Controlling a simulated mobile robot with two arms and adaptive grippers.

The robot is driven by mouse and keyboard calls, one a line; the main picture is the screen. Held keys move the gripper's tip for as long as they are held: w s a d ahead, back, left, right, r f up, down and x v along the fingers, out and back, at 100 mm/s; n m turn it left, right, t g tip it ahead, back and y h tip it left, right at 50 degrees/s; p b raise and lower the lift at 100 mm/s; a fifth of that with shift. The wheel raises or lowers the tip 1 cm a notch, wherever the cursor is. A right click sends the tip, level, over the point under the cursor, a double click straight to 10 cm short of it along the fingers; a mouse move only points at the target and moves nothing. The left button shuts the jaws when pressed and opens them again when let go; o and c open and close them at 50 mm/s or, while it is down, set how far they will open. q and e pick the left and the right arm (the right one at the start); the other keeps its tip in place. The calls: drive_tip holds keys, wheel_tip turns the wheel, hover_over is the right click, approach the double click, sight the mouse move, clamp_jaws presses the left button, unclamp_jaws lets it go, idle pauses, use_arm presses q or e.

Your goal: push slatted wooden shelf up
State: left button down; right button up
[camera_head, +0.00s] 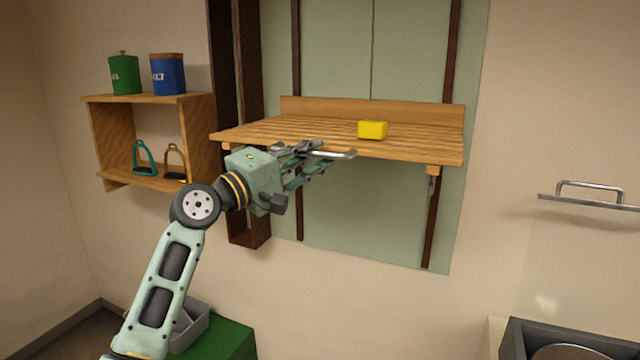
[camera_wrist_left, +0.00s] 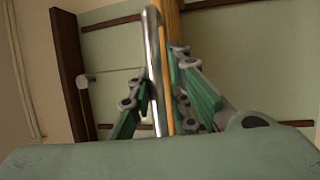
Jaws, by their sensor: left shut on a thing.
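The slatted wooden shelf (camera_head: 270,130) is on the pale green wall panel, with a low wooden back board and dark vertical rails behind it. It looks about level. A silver bar handle (camera_head: 335,155) runs along its front edge; the handle also shows in the left wrist view (camera_wrist_left: 154,60), beside the shelf's wooden edge (camera_wrist_left: 172,30). My left gripper (camera_head: 306,160) is at the front edge, shut on the handle, with its fingers on either side. The fingers partly hide the handle. My right gripper is not in view.
A yellow block (camera_head: 372,130) rests on the shelf. At left, a wooden wall box (camera_head: 110,138) carries a green canister (camera_head: 124,75), a blue canister (camera_head: 168,75) and two stirrups. A metal rail (camera_head: 590,203) is on the right wall. The wall below the shelf is clear.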

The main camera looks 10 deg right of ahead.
use_arm(q)
wheel_tip(320, 180, up, 5)
drive_tip(key=shift+f+p, duration=0.1)
drive_tip(key=shift+p, duration=0.7)
drive_tip(key=shift+s+a+r, duration=0.1)
drive_tip(key=shift+r, duration=0.65)
drive_tip(key=c, duration=1.8)
unclamp_jaws()
drive_tip(key=shift+c, duration=0.2)
drive_tip(key=shift+o, duration=0.2)
drive_tip(key=shift+f, duration=0.15)
drive_tip(key=shift+s+a+f, duration=0.15)
drive_tip(key=shift+a+f, duration=0.15)
drive_tip(key=shift+a, duration=0.05)
drive_tip(key=v, duration=1.1)
